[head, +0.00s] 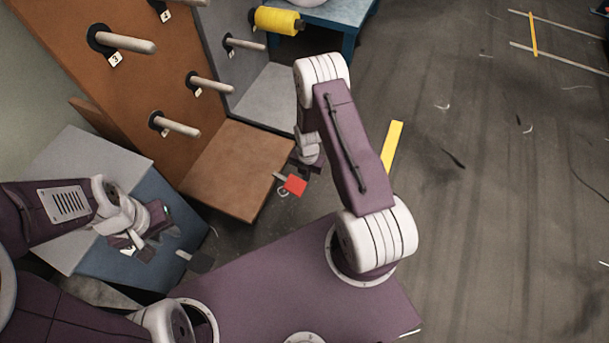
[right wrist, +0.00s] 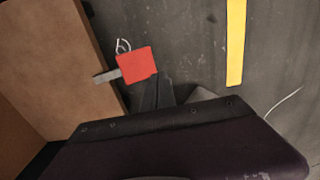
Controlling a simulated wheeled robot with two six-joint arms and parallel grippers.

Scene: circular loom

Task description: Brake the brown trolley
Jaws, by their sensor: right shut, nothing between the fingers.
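The brown trolley (head: 236,166) stands left of centre in the head view, with a tall brown back panel carrying pegs and a flat base. A red pedal (head: 295,185) on a short grey lever sticks out from the base's right side. The right wrist view also shows the red pedal (right wrist: 137,64). My right gripper (right wrist: 158,88) is shut and empty, its dark fingertips close by the pedal's lower edge; I cannot tell whether they touch. In the head view it is mostly hidden behind my forearm. My left gripper (head: 142,248) is over the blue-grey trolley; its jaw opening is unclear.
The blue-grey trolley (head: 98,158) stands in front of the brown one, with a dark pedal (head: 197,261) at its right. A grey trolley (head: 268,92) stands behind, near a yellow spool (head: 276,20). A yellow floor strip (head: 392,148) lies right; the floor there is clear.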

